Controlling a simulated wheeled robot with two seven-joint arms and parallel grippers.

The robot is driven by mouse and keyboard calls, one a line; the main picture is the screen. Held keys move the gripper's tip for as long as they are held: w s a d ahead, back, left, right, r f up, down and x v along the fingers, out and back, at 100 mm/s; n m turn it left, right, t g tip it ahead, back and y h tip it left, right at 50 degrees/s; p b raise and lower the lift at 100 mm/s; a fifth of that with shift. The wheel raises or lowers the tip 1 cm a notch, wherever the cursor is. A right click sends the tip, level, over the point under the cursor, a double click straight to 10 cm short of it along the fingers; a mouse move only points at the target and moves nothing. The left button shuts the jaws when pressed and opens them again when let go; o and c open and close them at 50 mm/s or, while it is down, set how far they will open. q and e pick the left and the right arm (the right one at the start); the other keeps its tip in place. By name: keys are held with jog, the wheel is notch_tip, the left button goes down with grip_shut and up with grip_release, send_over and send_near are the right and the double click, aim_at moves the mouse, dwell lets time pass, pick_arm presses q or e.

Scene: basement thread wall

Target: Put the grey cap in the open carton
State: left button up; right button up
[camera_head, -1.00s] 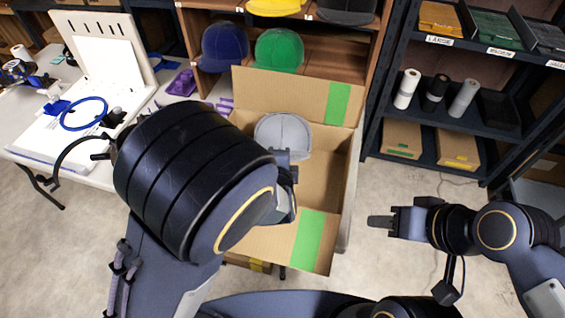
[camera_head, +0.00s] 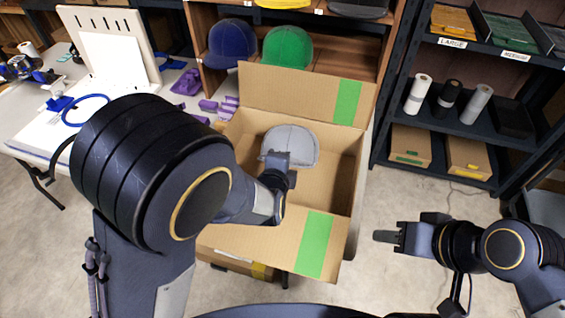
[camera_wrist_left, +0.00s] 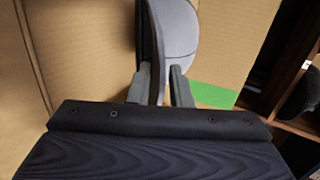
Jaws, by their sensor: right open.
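The grey cap (camera_head: 291,143) is within the outline of the open carton (camera_head: 336,172), near its back wall, with its crown up in the head view. My left gripper (camera_head: 277,160) reaches over the carton from the left. In the left wrist view its two fingers (camera_wrist_left: 161,88) are on either side of the brim of the cap (camera_wrist_left: 178,35) and pinch it. Whether the cap touches the carton's floor cannot be told. My right gripper (camera_head: 390,237) is open and empty, to the right of the carton over the floor.
The carton's flaps stand open, with green tape (camera_head: 314,245) on the front one. Blue (camera_head: 230,42) and green (camera_head: 287,46) caps sit in a wooden shelf behind. A white table (camera_head: 30,130) is at left, a dark shelf rack (camera_head: 455,130) at right.

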pick_arm(q)
jog(key=shift+o, duration=1.3)
jog(key=shift+s, duration=0.1)
jog(key=p+v, duration=0.2)
jog(key=v, duration=0.5)
jog(key=shift+s+r, duration=0.2)
jog(key=shift+s, duration=0.05)
